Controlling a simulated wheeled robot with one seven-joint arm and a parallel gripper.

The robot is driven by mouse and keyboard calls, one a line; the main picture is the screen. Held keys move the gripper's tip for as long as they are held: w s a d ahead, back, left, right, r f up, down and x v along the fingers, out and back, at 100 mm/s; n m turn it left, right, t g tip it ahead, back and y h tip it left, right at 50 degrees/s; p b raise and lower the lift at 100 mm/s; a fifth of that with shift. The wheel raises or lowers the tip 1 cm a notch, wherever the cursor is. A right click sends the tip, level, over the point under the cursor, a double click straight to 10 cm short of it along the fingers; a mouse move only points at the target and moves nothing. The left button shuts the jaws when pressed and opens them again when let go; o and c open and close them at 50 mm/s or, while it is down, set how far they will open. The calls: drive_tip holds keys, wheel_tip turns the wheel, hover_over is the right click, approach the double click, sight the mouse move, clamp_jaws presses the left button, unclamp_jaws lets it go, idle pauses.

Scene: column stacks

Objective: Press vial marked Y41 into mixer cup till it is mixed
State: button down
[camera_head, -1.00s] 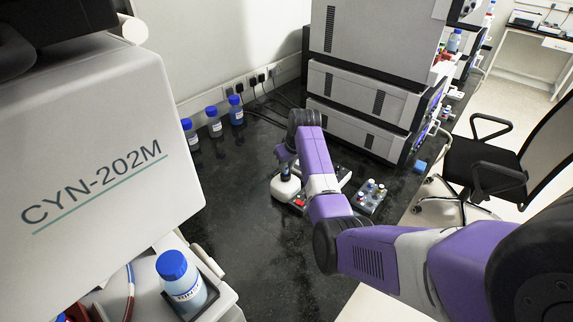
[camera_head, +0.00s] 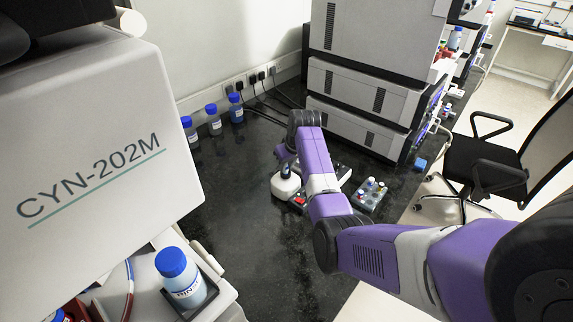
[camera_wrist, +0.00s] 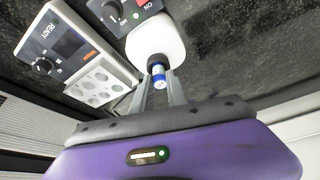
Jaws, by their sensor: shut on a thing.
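The vortex mixer is a rounded white body (camera_wrist: 155,40) with a dark cup (camera_wrist: 157,61) on it. It also shows in the head view (camera_head: 284,188), partly behind my arm. My gripper (camera_wrist: 160,88) is shut on a small vial with a blue and white end (camera_wrist: 158,76). The vial stands at the dark cup, its lower end hidden there; I cannot tell how deep it sits or whether it is pressed down. No Y41 marking is readable, and the vial's contents are hidden.
A grey rack with several capped vials (camera_head: 370,196) stands to the right of the mixer. A device reading READY (camera_wrist: 68,42) and a holed block (camera_wrist: 102,82) are beside it. Blue-capped bottles (camera_head: 214,122) stand by the wall. Stacked grey instruments (camera_head: 365,95) are behind.

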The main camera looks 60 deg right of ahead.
drive_tip(key=shift+f, duration=0.35)
idle(2.4)
drive_tip(key=shift+r, duration=0.1)
idle(1.2)
drive_tip(key=shift+r+p, duration=2.3)
drive_tip(key=shift+r, duration=0.7)
drive_tip(key=shift+f, duration=0.1)
